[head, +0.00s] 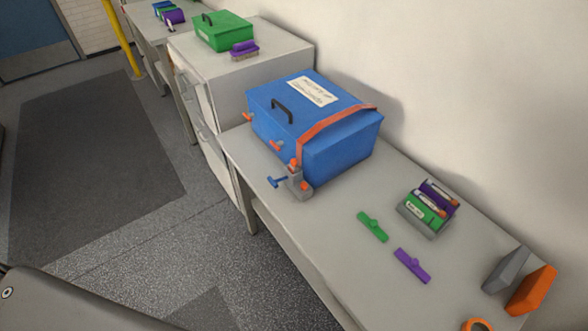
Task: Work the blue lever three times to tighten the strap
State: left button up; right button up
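The blue lever (277,181) is a small T-shaped handle sticking out to the left of a grey ratchet block (298,183). The block sits at the front lower corner of a blue case (343,147) on the bench. An orange strap (325,122) runs across the top of the case and down its front to the block. From this view I cannot tell how tight the strap is. The case has a black handle (282,108) and a white label (312,91) on its lid. Neither of my grippers shows in the head view.
The grey bench (330,225) holds a green clip (373,226), a purple clip (412,265), a small grey tray (416,222) and an orange block (531,291). A cabinet (225,85) with a green case (224,31) adjoins behind. Floor left of the bench is clear.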

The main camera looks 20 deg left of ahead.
aim_at(273, 183)
jog(key=z, duration=0.55)
jog(key=k, duration=1.35)
jog(key=z, duration=0.2)
jog(key=i, duration=0.95)
